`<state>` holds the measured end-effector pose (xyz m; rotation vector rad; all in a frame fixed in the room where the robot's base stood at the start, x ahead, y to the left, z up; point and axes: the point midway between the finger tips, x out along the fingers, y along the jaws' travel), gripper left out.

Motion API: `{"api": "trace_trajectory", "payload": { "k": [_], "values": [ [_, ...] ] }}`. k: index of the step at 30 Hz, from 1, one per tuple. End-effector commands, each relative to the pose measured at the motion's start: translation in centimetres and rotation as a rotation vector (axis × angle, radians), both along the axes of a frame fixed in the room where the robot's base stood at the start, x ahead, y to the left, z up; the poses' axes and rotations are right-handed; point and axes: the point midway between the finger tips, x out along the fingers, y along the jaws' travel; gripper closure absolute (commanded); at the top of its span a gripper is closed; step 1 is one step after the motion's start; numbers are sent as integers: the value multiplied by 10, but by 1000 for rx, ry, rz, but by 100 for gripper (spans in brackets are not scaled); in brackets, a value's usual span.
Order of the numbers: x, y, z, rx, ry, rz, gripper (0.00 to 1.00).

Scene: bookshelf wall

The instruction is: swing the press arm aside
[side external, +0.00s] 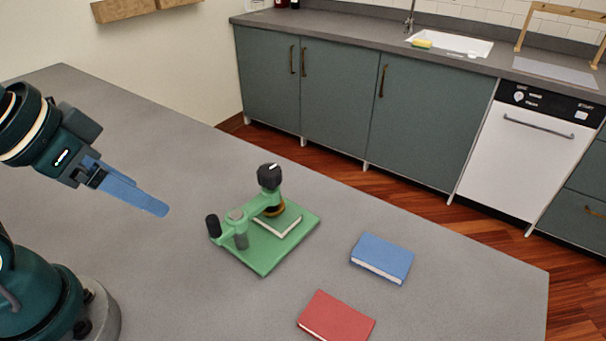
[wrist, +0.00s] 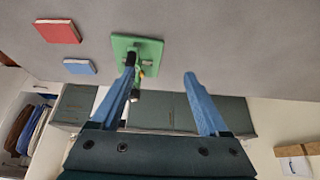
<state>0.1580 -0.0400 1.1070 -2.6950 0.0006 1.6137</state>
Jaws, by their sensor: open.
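The green press (side external: 258,237) stands on the grey table, with a flat square base and an upright post. Its press arm (side external: 255,208) reaches from the post over the base. It carries a black knob at the head and a black handle (side external: 213,225) at the other end. A pale book lies on the base under the head. My gripper (side external: 150,203) is open and empty, above the table to the left of the press and apart from it. In the wrist view the press (wrist: 140,50) lies beyond my blue fingers (wrist: 162,76), and the left finger partly covers it.
A blue book (side external: 382,258) and a red book (side external: 337,318) lie flat on the table (side external: 440,265) to the right of the press. The table left of the press is clear. Cabinets, a sink and a white dishwasher stand beyond the table.

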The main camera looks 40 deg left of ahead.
Motion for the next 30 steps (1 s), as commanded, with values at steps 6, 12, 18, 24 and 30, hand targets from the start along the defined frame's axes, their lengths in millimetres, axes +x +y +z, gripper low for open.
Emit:
{"api": "trace_trajectory", "payload": {
  "k": [6, 12, 18, 24, 30],
  "values": [
    [0, 0, 0, 0, 0, 0, 22],
    [1, 0, 8, 8, 13, -15, 48],
    [19, -9, 21, 22, 128, -92, 48],
    [44, -26, 18, 43, 286, -194, 48],
    [61, -44, 0, 64, 416, -271, 48]
  ]
}}
